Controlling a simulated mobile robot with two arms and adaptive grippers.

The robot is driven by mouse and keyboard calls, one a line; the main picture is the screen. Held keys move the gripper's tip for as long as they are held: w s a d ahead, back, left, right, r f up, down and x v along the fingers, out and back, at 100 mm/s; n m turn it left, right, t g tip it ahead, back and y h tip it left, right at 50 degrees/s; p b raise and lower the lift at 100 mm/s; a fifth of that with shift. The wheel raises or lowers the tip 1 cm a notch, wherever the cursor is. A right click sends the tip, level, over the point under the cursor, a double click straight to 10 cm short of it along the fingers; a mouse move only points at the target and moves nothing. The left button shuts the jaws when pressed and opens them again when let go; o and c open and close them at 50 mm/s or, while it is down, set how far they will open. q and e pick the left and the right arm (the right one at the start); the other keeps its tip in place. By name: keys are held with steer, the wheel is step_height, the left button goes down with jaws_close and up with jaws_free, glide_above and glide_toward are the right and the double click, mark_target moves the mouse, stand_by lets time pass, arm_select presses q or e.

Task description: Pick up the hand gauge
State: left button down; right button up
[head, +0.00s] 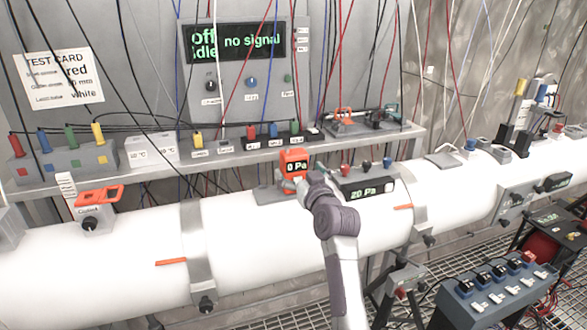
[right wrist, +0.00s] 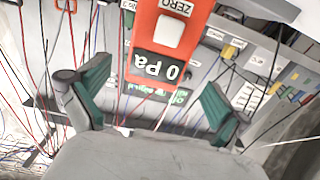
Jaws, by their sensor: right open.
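The hand gauge (head: 294,161) is an orange box with a dark "0 Pa" display. It stands upright on a grey mount on top of the white pipe, near the middle of the head view. My right gripper (head: 300,184) is right at it, low on its near side. In the right wrist view the gauge (right wrist: 172,40) appears upside down, with a white ZERO button, between the two open green-padded fingers of the gripper (right wrist: 157,98). Space shows on both sides of it. The fingertips are partly hidden in the head view. My left gripper is not in view.
A "20 Pa" display box (head: 362,188) with coloured knobs sits just right of the gauge. Behind is a shelf (head: 230,153) with labelled blocks and connectors. Many thin cables hang in front of the wall panel (head: 245,65).

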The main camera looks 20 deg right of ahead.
mark_target(297, 165)
steer(key=shift+w+r, duration=0.15)
steer(key=shift+w, duration=0.25)
steer(key=w+p, duration=0.2)
steer(key=w, duration=0.2)
steer(key=shift+d, duration=0.15)
steer(key=shift+w, duration=0.35)
steer(key=c, duration=1.3)
steer(key=shift+c, duration=0.6)
